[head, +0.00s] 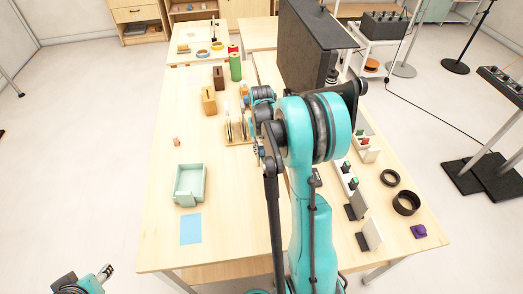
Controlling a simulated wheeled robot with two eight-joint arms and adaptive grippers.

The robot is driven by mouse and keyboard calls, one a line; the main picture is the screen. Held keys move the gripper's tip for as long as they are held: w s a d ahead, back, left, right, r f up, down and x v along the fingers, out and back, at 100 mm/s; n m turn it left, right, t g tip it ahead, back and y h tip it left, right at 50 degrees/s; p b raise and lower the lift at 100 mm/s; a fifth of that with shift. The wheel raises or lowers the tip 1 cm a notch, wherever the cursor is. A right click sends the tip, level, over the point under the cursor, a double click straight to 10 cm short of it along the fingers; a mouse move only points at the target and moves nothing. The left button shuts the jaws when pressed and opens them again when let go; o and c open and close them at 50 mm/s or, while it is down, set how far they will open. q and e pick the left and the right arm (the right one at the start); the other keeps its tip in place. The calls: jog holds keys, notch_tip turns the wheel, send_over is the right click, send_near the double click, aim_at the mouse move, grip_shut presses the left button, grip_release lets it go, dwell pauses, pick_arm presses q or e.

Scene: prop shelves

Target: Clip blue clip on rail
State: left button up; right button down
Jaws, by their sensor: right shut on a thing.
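My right arm reaches up over the middle of the table and hides much of what lies behind it. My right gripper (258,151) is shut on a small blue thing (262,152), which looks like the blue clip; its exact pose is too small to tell. A pale rail-like strip (341,173) with green and dark pieces on it lies right of my arm, partly hidden; the held thing is apart from it. My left gripper (106,271) is at the bottom left, off the table, and its jaws are too small to judge.
A mint tray (176,197) and a blue sheet (191,229) lie at the left front. A tall black panel (303,55) stands behind my arm. Black rings (405,202), upright grey plates (371,233) and a purple piece (418,231) are at right. The left table edge is mostly clear.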

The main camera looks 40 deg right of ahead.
aim_at(261, 148)
jog(key=shift+f, duration=0.15)
jog(key=c, duration=1.4)
grip_release()
jog(key=shift+o, duration=0.2)
notch_tip(261, 148, up, 12)
